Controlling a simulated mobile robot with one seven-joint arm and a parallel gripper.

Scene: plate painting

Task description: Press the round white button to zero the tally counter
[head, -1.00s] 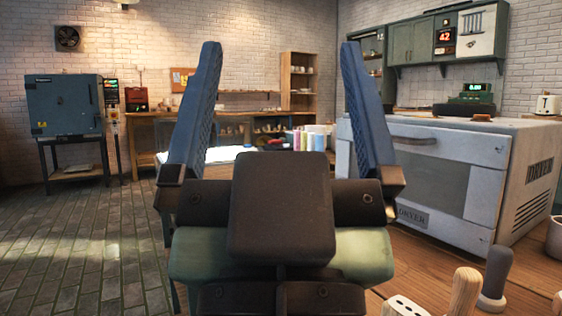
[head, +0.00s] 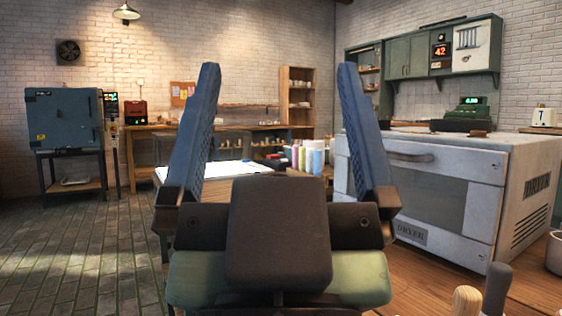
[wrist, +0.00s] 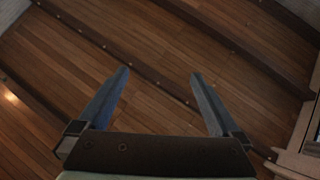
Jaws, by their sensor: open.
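My gripper (head: 278,68) stands open and empty in the middle of the head view, its two blue fingers pointing up and away. In the wrist view my gripper (wrist: 160,74) is also open, with nothing between the fingers. A small cream box with a dark 7 on its face (head: 543,117) stands behind the dryer at the far right and may be the tally counter. A unit with a red 42 display (head: 441,50) is on the wall cabinet. Both are well apart from my gripper. No round white button can be made out at this size.
A white dryer (head: 425,238) stands close on the right, and a green machine with a lit display (head: 468,114) shows above its top. Wooden handles (head: 466,300) stick up at the lower right. Several coloured bottles (head: 306,158) stand beyond my gripper. The tiled floor (head: 75,240) at left is clear.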

